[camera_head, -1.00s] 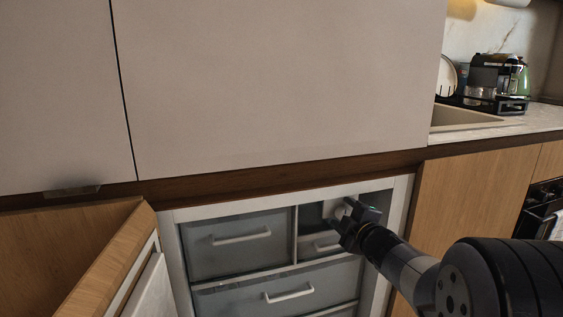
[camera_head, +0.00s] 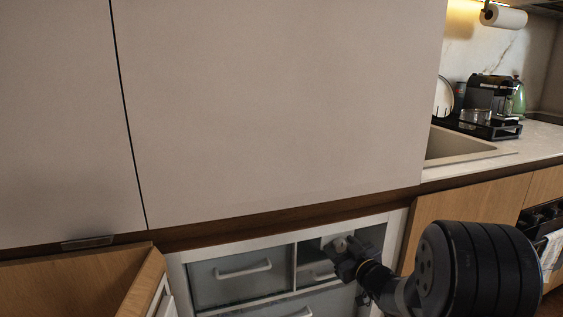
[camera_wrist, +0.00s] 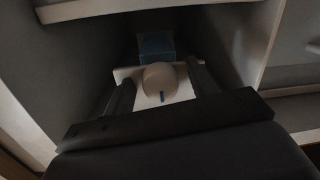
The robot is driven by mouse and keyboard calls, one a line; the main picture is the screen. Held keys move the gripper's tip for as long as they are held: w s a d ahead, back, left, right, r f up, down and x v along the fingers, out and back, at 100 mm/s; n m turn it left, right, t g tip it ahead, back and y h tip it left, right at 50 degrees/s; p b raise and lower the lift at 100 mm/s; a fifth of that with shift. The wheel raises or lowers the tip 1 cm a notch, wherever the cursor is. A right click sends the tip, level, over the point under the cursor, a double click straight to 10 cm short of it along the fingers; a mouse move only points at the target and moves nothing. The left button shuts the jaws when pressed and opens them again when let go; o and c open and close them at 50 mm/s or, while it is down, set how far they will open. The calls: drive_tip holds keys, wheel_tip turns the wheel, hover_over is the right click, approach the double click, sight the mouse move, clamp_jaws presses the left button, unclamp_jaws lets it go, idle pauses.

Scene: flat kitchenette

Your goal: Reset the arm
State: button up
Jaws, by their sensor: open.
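My gripper (camera_head: 342,250) is in front of the open low cabinet, at its upper right compartment, in the head view. In the wrist view my gripper (camera_wrist: 160,92) has its two dark fingers spread apart. Between and just beyond them is a pale rounded object (camera_wrist: 160,80) on a white flat piece (camera_wrist: 125,73); I cannot tell whether the fingers touch it. A blue box-like object (camera_wrist: 156,45) is deeper inside the dark compartment. In the head view my arm hides part of the compartment.
A drawer with a white handle (camera_head: 243,270) is left of the compartment. An open wooden door (camera_head: 75,285) stands at the lower left. A sink (camera_head: 460,143), coffee machine (camera_head: 490,100) and paper roll (camera_head: 503,17) are at the right. A large pale panel (camera_head: 270,100) is above.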

drive_tip(key=m+p, duration=0.2)
drive_tip(key=m, duration=0.1)
drive_tip(key=shift+m, duration=0.3)
idle(0.3)
